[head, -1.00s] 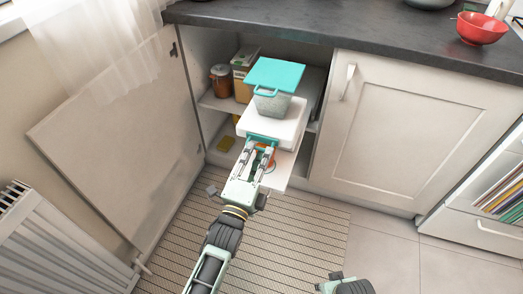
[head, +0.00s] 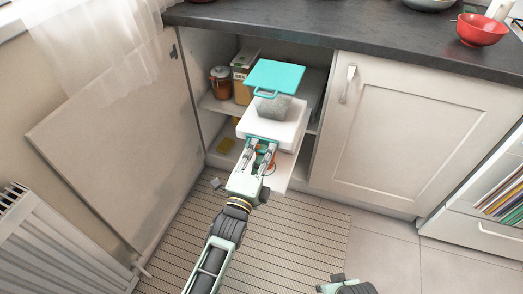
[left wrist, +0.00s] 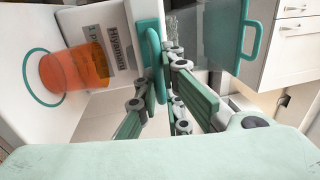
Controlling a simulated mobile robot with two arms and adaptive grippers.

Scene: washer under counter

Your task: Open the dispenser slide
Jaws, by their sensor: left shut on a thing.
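The dispenser is a white box (head: 288,136) with a translucent grey hopper (head: 270,106) and a teal lid (head: 276,76) on top. It stands in the open cabinet. A teal loop handle (left wrist: 152,62) on its front is the slide's pull. My left gripper (head: 262,147) is at the dispenser's front, shut on this handle; the fingers (left wrist: 160,82) close around it in the left wrist view.
An open cabinet door (head: 120,140) stands at left, and a closed door (head: 415,130) at right. A brown jar (head: 220,80) and a box (head: 243,75) stand on the shelf behind. A striped mat (head: 290,235) covers the floor. A red bowl (head: 482,29) sits on the counter.

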